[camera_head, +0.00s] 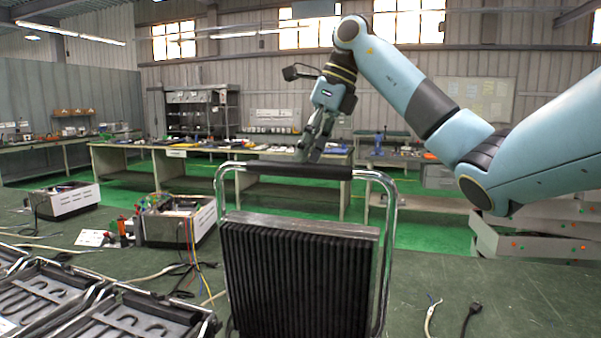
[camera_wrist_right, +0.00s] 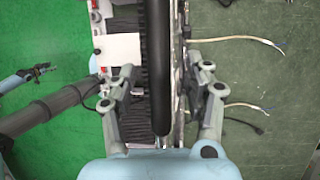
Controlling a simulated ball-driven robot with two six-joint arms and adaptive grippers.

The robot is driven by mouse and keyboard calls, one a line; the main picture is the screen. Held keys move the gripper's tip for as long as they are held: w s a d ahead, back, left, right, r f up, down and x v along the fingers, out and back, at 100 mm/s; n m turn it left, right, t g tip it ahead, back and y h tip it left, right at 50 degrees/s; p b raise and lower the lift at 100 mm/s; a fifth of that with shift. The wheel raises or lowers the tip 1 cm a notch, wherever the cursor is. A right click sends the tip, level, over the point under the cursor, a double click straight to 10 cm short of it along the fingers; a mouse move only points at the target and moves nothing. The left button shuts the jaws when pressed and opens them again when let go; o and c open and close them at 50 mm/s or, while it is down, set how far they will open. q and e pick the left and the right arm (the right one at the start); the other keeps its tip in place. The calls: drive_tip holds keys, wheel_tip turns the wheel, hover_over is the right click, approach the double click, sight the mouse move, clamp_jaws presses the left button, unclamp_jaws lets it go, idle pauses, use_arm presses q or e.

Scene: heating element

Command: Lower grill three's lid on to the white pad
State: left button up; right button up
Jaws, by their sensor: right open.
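The raised grill lid (camera_head: 298,275), a black ribbed plate, stands upright at the front centre of the head view. Its chrome side bars rise to a black handle (camera_head: 292,170), which also runs down the middle of the right wrist view (camera_wrist_right: 160,70). My right gripper (camera_head: 308,152) is open just above the handle. In the right wrist view its fingers (camera_wrist_right: 163,90) are on either side of the handle, apart from it. A white square, apparently the pad (camera_wrist_right: 121,47), shows left of the handle there; the lid seems to hide it in the head view.
Opened appliances lie at the lower left (camera_head: 130,310). Two white units with wires, one of them nearer (camera_head: 180,220), stand on the green table (camera_head: 500,305). Loose cables (camera_head: 432,312) lie right of the lid. The table's right part is mostly free.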

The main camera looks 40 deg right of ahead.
drive_tip(key=shift+p+x, duration=0.35)
drive_tip(key=shift+x, duration=1.15)
use_arm(q)
drive_tip(key=shift+w+d+r, duration=0.25)
drive_tip(key=shift+w+d, duration=0.05)
drive_tip(key=shift+w, duration=0.25)
drive_tip(key=shift+w+d+r, duration=0.25)
drive_tip(key=shift+w, duration=0.25)
drive_tip(key=shift+s, duration=0.1)
use_arm(e)
drive_tip(key=shift+c, duration=0.2)
drive_tip(key=c, duration=0.5)
use_arm(q)
drive_tip(key=shift+s+a, duration=0.25)
use_arm(e)
clamp_jaws()
